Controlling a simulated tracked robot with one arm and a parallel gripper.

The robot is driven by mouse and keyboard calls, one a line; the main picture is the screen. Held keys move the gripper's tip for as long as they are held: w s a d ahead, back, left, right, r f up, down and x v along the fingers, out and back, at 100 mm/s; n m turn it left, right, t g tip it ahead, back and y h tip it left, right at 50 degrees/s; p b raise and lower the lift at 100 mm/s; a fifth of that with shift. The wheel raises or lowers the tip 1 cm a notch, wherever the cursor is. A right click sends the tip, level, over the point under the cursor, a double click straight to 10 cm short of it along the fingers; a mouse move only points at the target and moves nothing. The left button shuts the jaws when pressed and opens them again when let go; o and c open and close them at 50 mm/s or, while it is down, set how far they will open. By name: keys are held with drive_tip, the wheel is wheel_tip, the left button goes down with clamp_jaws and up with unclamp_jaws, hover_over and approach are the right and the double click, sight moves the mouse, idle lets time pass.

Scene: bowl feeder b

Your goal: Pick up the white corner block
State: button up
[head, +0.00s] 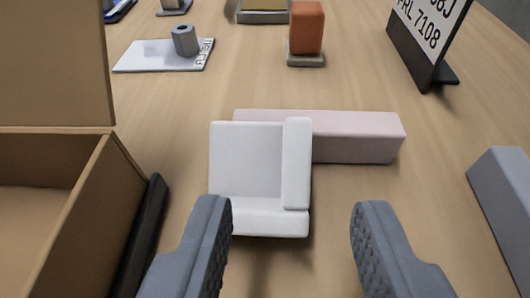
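The white corner block (247,160) stands on the wooden table in the middle of the head view, with a flat back panel, a raised right side and a low front ledge. My gripper (291,212) is open, with its two grey textured fingers apart. The left fingertip overlaps the block's lower left front in the picture. The right fingertip is to the right of the block with a clear gap. Nothing is held between the fingers.
A pale pink bar (358,138) lies right behind the block. An open cardboard box (112,190) and a black strip (148,228) are at left. A grey block (508,205) is at right. An orange block (306,28), a white plate (150,56) and a sign (425,35) stand farther back.

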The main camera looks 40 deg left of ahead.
sight(297, 147)
drive_tip(key=shift+r+b+x, duration=0.15)
drive_tip(key=shift+b+x, duration=0.05)
drive_tip(key=shift+x, duration=1.15)
drive_tip(key=shift+r+b+x, duration=0.1)
drive_tip(key=shift+b+x, duration=0.05)
drive_tip(key=shift+x, duration=1.15)
drive_tip(key=shift+w+d, duration=0.1)
drive_tip(key=shift+w, duration=0.1)
clamp_jaws()
